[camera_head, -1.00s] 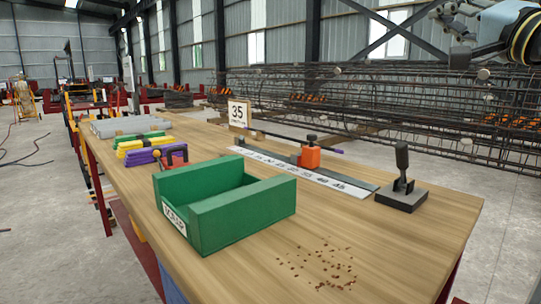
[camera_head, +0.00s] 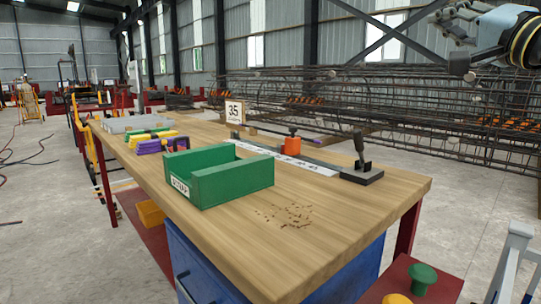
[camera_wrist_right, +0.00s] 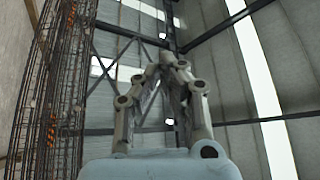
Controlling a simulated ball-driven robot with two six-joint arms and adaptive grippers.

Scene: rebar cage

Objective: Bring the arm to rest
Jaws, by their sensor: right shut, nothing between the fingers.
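My right gripper (camera_head: 445,18) is raised at the top right of the head view, in front of the rebar cage and well clear of the bench. In the right wrist view its two grey fingers (camera_wrist_right: 161,72) lean together at their tips, with nothing between them. My left gripper is not in view.
A wooden workbench (camera_head: 330,215) holds a green bin (camera_head: 232,182), a dark lever tool (camera_head: 361,165), an orange block (camera_head: 292,146) and a "35" sign (camera_head: 235,111). A rebar cage (camera_head: 400,100) lies behind. A blue cabinet (camera_head: 205,265) stands underneath.

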